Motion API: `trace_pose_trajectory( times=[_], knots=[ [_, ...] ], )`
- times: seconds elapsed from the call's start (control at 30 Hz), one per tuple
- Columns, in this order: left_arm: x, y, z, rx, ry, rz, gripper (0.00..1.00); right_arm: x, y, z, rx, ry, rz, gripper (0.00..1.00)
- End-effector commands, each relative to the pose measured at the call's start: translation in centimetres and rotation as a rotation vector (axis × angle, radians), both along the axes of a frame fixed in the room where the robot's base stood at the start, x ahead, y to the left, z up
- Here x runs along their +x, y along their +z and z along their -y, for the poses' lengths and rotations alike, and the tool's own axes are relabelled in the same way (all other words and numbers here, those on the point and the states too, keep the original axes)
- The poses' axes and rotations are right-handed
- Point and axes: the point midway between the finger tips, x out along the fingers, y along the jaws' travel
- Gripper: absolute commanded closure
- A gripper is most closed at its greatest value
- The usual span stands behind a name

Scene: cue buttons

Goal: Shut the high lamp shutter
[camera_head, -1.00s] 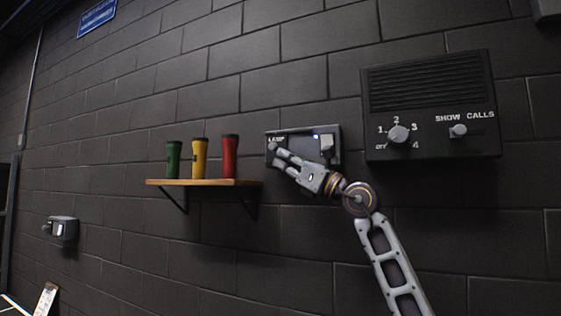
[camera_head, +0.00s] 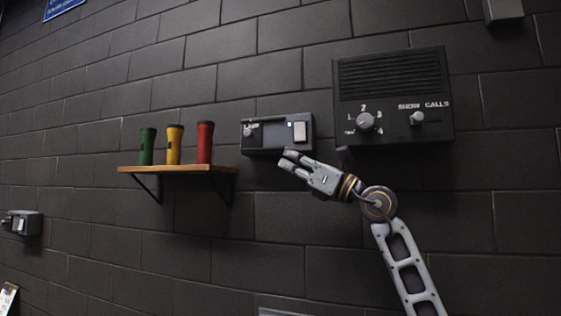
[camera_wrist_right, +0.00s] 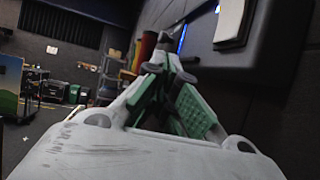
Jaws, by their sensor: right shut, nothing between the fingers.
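The high lamp unit (camera_head: 278,143) is a dark box on the wall, right of the shelf. It has a round grey knob at its left, a dark window, and a pale upright plate (camera_head: 300,131) at its right. A small bluish light shows beside the plate's upper left. My right gripper (camera_head: 287,158) is shut and empty, just below the unit's lower edge. In the wrist view its fingers (camera_wrist_right: 163,60) meet, and the pale plate (camera_wrist_right: 230,18) stands beyond to the right. Whether the fingers touch the unit I cannot tell. My left gripper is not in view.
A wooden shelf (camera_head: 178,170) holds green, yellow and red cylinders left of the unit. A large control panel (camera_head: 392,92) with a dial and slider is mounted at the right. A smaller lower box (camera_head: 22,222) is on the wall at far left.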

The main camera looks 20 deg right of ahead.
Motion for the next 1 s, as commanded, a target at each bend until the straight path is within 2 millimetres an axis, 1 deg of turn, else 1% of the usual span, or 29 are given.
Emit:
trace_pose_trajectory(
  times=[0.03,0.23,0.7,0.87,1.0],
  knots=[
    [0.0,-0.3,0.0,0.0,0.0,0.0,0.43,-0.3,-0.4,0.4,0.0,-0.001,-0.001,1.0],
    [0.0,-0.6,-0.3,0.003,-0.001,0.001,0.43,-1.0,-0.7,1.1,0.0,0.0,0.0,1.0],
    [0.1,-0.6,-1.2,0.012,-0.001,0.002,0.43,-1.1,-0.7,1.1,0.0,0.0,0.0,1.0],
    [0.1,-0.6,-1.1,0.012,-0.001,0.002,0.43,-1.1,-0.7,1.1,0.0,0.0,0.0,1.0],
    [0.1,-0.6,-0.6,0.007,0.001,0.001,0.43,-1.1,-0.7,1.1,0.0,0.001,0.0,1.0]
  ],
)
